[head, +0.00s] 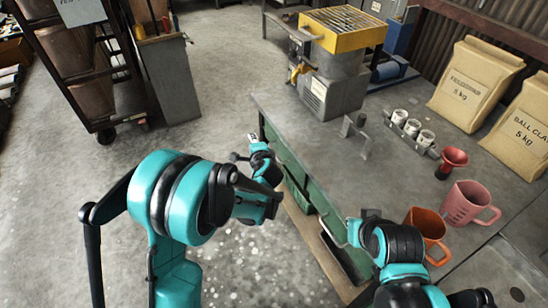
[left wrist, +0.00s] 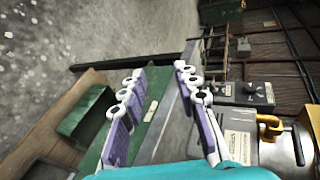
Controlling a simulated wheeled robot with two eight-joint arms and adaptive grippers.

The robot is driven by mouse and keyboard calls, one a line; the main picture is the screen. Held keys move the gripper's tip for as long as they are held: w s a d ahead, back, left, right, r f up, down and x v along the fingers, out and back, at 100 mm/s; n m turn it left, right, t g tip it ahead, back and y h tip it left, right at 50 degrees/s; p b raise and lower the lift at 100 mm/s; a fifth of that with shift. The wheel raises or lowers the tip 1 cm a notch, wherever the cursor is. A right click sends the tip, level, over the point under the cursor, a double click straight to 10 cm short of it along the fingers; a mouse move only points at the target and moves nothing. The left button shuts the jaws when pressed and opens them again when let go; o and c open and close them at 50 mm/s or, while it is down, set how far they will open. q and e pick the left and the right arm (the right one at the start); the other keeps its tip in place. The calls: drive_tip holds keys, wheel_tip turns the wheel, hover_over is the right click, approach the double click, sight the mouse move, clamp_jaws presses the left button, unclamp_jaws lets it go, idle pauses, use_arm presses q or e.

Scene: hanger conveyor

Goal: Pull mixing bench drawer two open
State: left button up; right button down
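The mixing bench (head: 325,135) has a grey top and green drawer fronts (head: 330,222) along its left side. Which front is drawer two I cannot tell. My left gripper (head: 254,145) is beside the bench's far left side. In the left wrist view my left gripper (left wrist: 160,96) has its two purple-padded fingers spread apart with nothing held. A green drawer front (left wrist: 155,125) with a small pale plate shows behind and between the fingers; contact is not clear. My right arm is over the bench's near left edge; its right gripper (head: 356,230) is mostly hidden.
Small cups (head: 412,128), a red funnel (head: 452,160), a pink jug (head: 467,205), an orange jug (head: 428,228) and bags (head: 475,85) occupy the right side.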

use_arm(q)
drive_tip(key=w+d+f+m+t+b, duration=0.3)
drive_tip(key=d+f+m, duration=0.45)
drive_tip(key=f, duration=0.65)
drive_tip(key=shift+n+h, duration=0.25)
drive_tip(key=shift+h, duration=0.15)
drive_tip(key=x, duration=0.5)
drive_tip(key=d+x, duration=0.1)
drive_tip(key=x, duration=0.2)
drive_tip(key=shift+f, duration=0.3)
drive_tip(key=shift+w+a, duration=0.1)
drive_tip(key=shift+w, duration=0.15)
clamp_jaws()
